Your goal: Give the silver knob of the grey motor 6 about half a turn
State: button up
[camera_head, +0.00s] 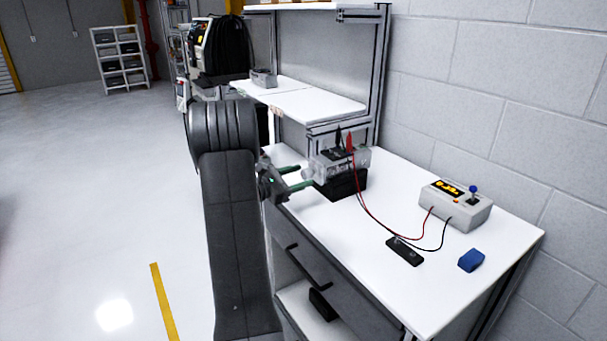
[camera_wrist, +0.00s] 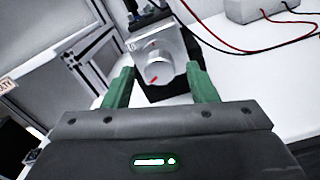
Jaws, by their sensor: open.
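The grey motor (camera_wrist: 147,42) sits in a black stand (camera_head: 347,184) on the white workbench. Its silver knob (camera_wrist: 159,70) faces my gripper and carries a red mark near its lower edge. The knob also shows in the head view (camera_head: 308,174), small, at the motor's left end. My gripper (camera_wrist: 158,80) is open, with one green finger on each side of the knob. In the wrist view gaps show between the knob and both fingers. Whether the fingertips reach alongside the knob in depth, I cannot tell.
Red and black leads run from the motor to a grey control box (camera_head: 456,204) with a yellow display. A black strip (camera_head: 405,251) and a blue block (camera_head: 471,260) lie on the workbench (camera_head: 350,255). A wall stands behind.

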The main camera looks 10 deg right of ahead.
jog(key=shift+x, duration=1)
jog(key=c, duration=1)
jog(key=shift+o, duration=0.2)
jog(key=shift+n, duration=0.3)
